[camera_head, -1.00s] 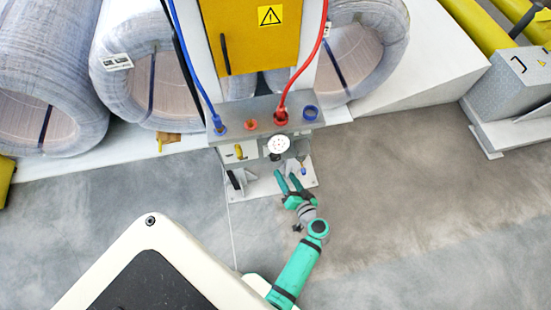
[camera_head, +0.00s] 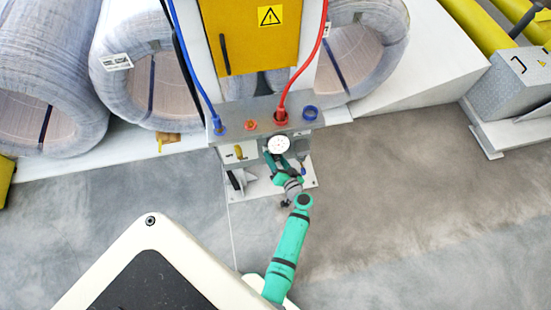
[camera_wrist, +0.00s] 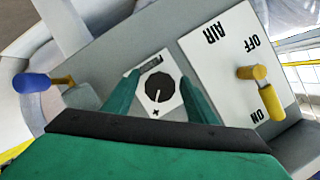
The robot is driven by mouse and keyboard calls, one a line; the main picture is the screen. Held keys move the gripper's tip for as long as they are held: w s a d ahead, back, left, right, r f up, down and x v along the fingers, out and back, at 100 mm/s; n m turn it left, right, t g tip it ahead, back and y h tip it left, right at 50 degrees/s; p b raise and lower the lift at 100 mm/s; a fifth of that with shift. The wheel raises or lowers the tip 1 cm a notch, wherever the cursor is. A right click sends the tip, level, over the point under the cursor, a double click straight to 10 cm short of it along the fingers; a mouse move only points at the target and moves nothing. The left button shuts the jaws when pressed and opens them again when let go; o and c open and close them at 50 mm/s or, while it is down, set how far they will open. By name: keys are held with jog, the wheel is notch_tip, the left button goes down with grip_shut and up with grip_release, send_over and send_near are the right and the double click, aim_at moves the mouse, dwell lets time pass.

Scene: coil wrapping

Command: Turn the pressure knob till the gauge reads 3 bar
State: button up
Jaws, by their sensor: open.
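The pressure knob (camera_wrist: 158,87) is a black round dial with a white pointer line on a white plate, seen between my fingers in the wrist view. My gripper (camera_wrist: 160,84) is open, with one green finger on each side of the knob; I cannot tell whether they touch it. In the head view my gripper (camera_head: 276,158) is at the front of the grey unit, just below the gauge. The gauge (camera_head: 279,144) has a white round face; its reading is too small to make out. The knob is hidden in the head view.
A yellow air lever (camera_wrist: 262,90) on an AIR ON/OFF plate (camera_wrist: 222,60) is right of the knob in the wrist view. A blue-tipped lever (camera_wrist: 32,83) is at left. Blue (camera_head: 194,70) and red (camera_head: 304,65) hoses rise above the unit. Open floor lies at right.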

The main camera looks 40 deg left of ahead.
jog(key=c, duration=1.1)
jog(key=shift+o, duration=0.2)
jog(key=m+y, duration=0.1)
jog(key=m, duration=0.2)
jog(key=shift+d+g+y, duration=0.1)
jog(key=shift+g+y, duration=0.2)
jog(key=shift+g, duration=0.1)
jog(key=m+y, duration=0.1)
jog(key=m, duration=0.2)
jog(key=shift+m+y, duration=0.4)
jog(key=m+y, duration=0.1)
jog(key=m, duration=0.3)
jog(key=shift+m+t+y, duration=0.7)
jog(key=shift+m, duration=1.4)
jog(key=shift+s, duration=0.1)
